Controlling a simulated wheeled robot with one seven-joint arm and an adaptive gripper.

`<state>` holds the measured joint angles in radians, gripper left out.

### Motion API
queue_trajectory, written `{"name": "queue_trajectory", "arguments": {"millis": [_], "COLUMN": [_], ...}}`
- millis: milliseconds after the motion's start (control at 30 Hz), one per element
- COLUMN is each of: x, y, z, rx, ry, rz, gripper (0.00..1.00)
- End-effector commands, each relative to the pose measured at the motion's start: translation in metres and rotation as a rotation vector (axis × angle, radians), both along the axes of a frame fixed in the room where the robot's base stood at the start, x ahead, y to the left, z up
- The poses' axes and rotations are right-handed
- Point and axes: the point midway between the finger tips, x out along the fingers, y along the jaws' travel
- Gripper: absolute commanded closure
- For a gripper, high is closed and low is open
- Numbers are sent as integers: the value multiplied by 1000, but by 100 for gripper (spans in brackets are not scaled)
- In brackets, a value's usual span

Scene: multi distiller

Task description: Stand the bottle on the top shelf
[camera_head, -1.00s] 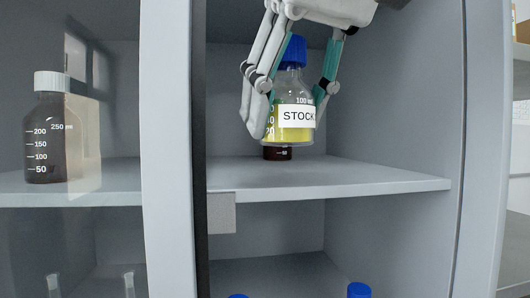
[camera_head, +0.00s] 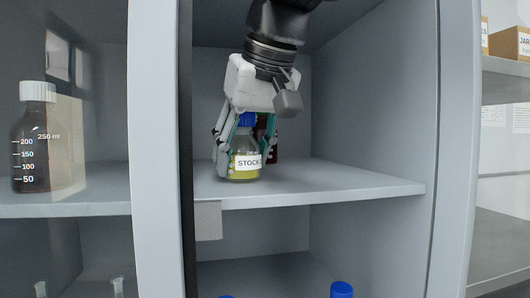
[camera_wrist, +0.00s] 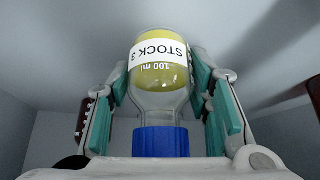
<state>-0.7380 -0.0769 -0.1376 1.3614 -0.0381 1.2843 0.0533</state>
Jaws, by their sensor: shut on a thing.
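The bottle is clear glass with yellow liquid, a blue cap and a white STOCK label. In the head view the bottle (camera_head: 243,172) is upright at the shelf's left part, its base at the surface; whether it touches the shelf is hard to tell. My gripper (camera_head: 243,150) is shut on the bottle from above. In the wrist view the bottle (camera_wrist: 160,98) sits between the teal finger pads, cap toward the palm, label reading STOCK 3. The top shelf (camera_head: 330,182) is a grey board inside the cabinet.
A dark brown bottle (camera_head: 274,150) stands behind my gripper, partly hidden. Another brown bottle with a white cap (camera_head: 36,140) stands at the left behind glass. The white cabinet post (camera_head: 155,150) is close on the left. The shelf's right part is clear. Blue-capped bottles (camera_head: 341,290) show below.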

Motion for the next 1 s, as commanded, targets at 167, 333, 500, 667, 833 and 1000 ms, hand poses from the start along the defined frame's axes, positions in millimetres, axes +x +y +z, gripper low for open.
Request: {"name": "queue_trajectory", "arguments": {"millis": [167,333,500,667,833,1000], "x": [0,0,0,0,0,-6], "y": [0,0,0,0,0,-4], "z": [-1,-3,-4,-4,-3,10], "rx": [1,1,0,0,0,1], "ry": [-1,-1,0,0,0,-3], "rz": [-1,-1,-1,-1,-1,-1], "gripper": [89,89,35,35,35,35]}}
